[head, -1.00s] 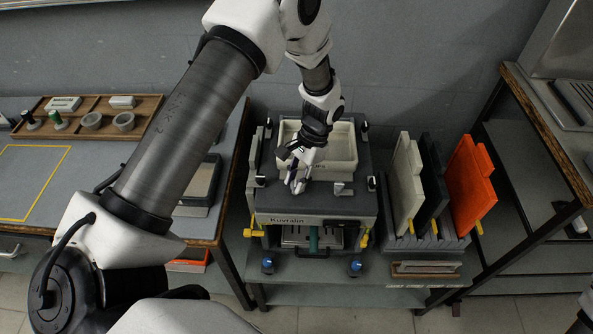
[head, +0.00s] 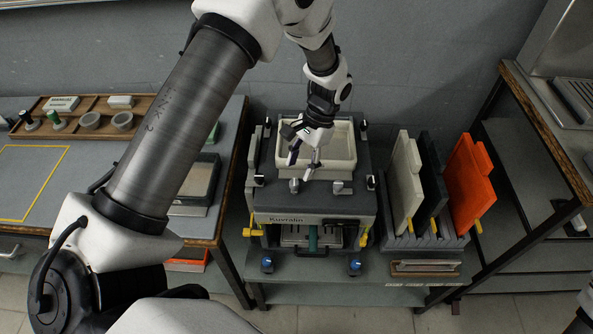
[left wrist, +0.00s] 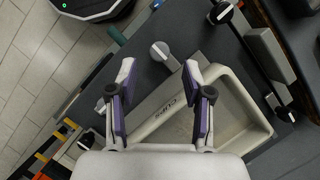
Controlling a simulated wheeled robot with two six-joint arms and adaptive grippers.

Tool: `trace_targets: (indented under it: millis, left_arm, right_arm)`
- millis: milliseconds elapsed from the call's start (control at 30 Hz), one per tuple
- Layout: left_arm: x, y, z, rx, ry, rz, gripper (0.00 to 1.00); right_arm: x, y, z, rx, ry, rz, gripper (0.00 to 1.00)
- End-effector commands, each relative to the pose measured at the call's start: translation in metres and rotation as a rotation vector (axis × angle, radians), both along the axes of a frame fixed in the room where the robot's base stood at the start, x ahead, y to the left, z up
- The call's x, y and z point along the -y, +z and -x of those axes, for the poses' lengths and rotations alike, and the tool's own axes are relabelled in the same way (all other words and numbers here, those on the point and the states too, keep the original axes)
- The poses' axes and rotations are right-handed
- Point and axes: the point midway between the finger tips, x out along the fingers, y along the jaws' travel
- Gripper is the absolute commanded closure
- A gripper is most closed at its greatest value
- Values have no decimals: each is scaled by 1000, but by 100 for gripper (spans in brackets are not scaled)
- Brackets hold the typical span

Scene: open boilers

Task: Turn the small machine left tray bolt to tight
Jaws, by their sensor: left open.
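The small machine (head: 313,218) stands ahead, a grey box with a cream tray (head: 345,160) in its top. The left tray bolt (head: 294,186) is a pale round knob at the tray's front left. In the left wrist view this bolt (left wrist: 160,50) shows a short grey tab pointing toward the tray's rim (left wrist: 235,80). The right tray bolt (head: 342,187) sits along the same front edge. My left gripper (head: 303,165) is open and empty above the tray's front, just behind the left bolt. In the left wrist view its fingers (left wrist: 158,67) stand apart, with the bolt beyond them.
A rack with upright white, black and orange boards (head: 470,185) stands to the right. A bench with a wooden organizer (head: 75,105) is at left.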

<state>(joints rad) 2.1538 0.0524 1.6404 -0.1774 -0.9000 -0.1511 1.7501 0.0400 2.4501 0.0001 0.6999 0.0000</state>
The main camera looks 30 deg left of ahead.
Motion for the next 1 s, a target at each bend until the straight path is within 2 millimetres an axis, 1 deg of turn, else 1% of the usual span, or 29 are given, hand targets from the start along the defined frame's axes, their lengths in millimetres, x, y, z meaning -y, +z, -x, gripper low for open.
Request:
trace_targets:
  millis: [33, 100, 200, 300, 400, 867, 933, 967, 1000]
  left_arm:
    - [2, 13, -6, 5, 0, 0, 49]
    - [3, 30, -13, 4, -1, 0, 49]
    - [5, 49, -21, 3, 0, 0, 49]
    - [7, 62, -25, 0, 0, 1, 49]
    - [7, 66, -27, 0, 0, 1, 49]
    - [7, 65, -26, -3, 0, 1, 49]
    - [7, 56, -22, -25, 0, 1, 49]
    - [7, 47, -18, -44, 1, 1, 49]
    - [7, 31, -9, -79, 0, 2, 49]
  right_arm:
    - [0, 0, 0, 0, 0, 0, 65]
    - [0, 0, 0, 0, 0, 0, 65]
    - [0, 0, 0, 0, 0, 0, 65]
    - [0, 0, 0, 0, 0, 0, 65]
    - [0, 0, 0, 0, 0, 0, 65]
    - [0, 0, 0, 0, 0, 0, 65]
    - [0, 0, 0, 0, 0, 0, 65]
    - [0, 0, 0, 0, 0, 0, 65]
    - [0, 0, 0, 0, 0, 0, 65]
